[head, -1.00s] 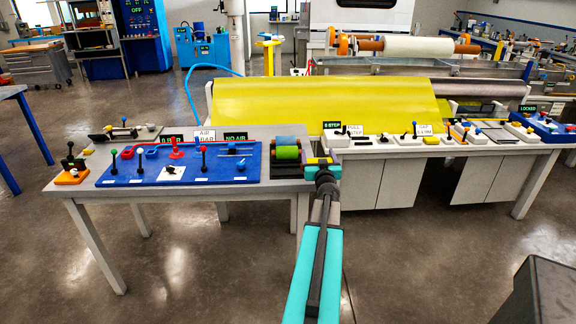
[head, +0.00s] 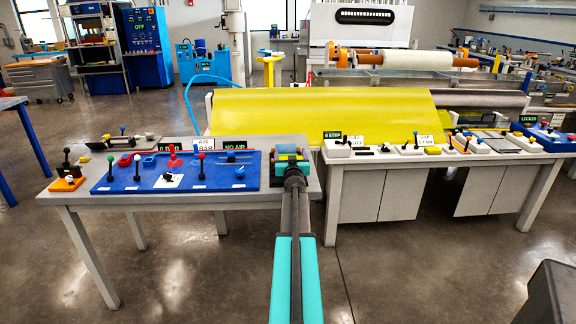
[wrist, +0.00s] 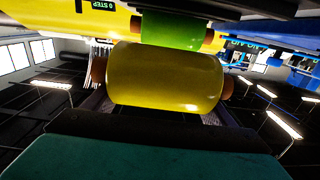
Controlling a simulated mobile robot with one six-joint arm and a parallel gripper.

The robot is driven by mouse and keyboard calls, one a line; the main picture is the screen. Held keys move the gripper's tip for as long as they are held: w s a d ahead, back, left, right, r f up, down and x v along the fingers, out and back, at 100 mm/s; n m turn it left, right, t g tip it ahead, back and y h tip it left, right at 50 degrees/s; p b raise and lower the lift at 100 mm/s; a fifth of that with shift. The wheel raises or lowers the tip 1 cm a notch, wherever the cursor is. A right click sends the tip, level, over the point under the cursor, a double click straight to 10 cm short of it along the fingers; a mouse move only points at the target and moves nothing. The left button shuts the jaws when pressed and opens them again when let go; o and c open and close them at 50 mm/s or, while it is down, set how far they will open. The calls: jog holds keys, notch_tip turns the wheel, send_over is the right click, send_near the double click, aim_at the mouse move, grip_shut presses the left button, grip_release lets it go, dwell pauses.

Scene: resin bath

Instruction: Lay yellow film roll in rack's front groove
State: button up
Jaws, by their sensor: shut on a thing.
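The yellow film roll (wrist: 165,80) fills the middle of the wrist view, with brown core ends showing at both sides. My gripper (head: 290,165) is shut on it, at the rack on the right end of the near table. In the head view the gripper hides most of the yellow roll and the rack's front. A green roll (wrist: 170,30) lies just beyond the yellow one in the wrist view, roughly parallel to it. A blue roll (head: 287,149) shows at the rack's back. The front groove is hidden, so I cannot tell whether the yellow roll touches it.
A blue board (head: 130,182) with several levers lies left of the rack on the grey table (head: 75,195). A wide yellow film sheet (head: 310,112) stands behind. A white bench (head: 345,175) with controls is at the right.

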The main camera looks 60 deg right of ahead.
jog(key=shift+w, duration=0.15)
jog(key=shift+w+d+f+b, duration=0.1)
jog(key=shift+w+f+b, duration=0.3)
jog(key=shift+w+b, duration=0.35)
jog(key=shift+s+f+b, duration=0.15)
jog(key=shift+f+b, duration=1.1)
jog(key=shift+f, duration=0.1)
jog(key=shift+f+b, duration=0.4)
jog(key=shift+f, duration=0.1)
jog(key=o, duration=1.3)
